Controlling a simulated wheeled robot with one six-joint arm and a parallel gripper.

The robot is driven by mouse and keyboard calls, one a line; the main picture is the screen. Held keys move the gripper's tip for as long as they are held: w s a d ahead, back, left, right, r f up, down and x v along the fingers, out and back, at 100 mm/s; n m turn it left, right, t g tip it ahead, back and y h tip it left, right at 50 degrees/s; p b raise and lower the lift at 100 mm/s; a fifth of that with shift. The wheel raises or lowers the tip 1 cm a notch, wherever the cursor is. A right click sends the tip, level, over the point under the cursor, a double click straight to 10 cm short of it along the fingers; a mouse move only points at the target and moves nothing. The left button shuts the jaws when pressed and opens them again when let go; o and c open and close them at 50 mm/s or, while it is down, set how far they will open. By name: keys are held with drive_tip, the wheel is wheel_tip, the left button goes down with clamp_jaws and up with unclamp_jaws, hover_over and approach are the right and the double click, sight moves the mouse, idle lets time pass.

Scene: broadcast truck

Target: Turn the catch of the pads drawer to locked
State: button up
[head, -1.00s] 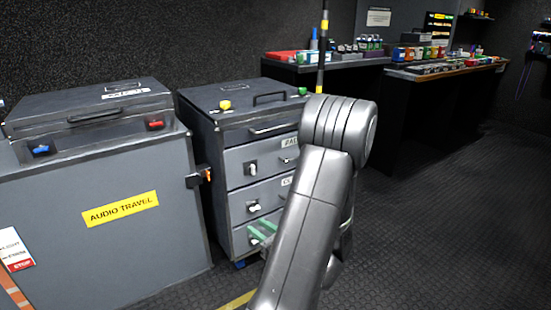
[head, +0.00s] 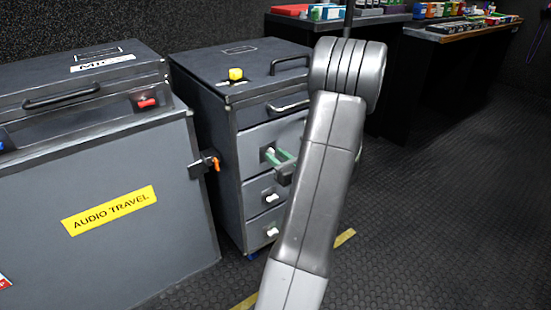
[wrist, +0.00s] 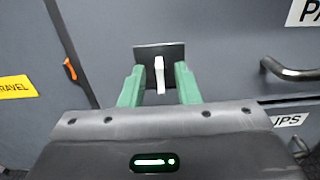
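The pads drawer (head: 254,142) is the top labelled drawer of the grey cabinet, and its front looks flush. Its label, cut off after "PA" (wrist: 305,12), shows in the wrist view. Its catch (wrist: 159,76) is a white lever on a dark square plate and points upright in the wrist view. My gripper (wrist: 159,72) is open, with one green finger on each side of the catch and a visible gap to both. In the head view my gripper (head: 284,161) is at this catch, and my arm hides the right of the drawer.
Two lower drawers carry white catches (head: 271,198) (head: 272,231). A bar handle (wrist: 290,70) is right of the catch. The audio travel case (head: 110,240) stands left, with an orange-tipped latch (head: 213,163) near the cabinet. The floor at right is clear.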

drive_tip(key=shift+w+a, duration=0.4)
drive_tip(key=shift+w, duration=0.1)
clamp_jaws()
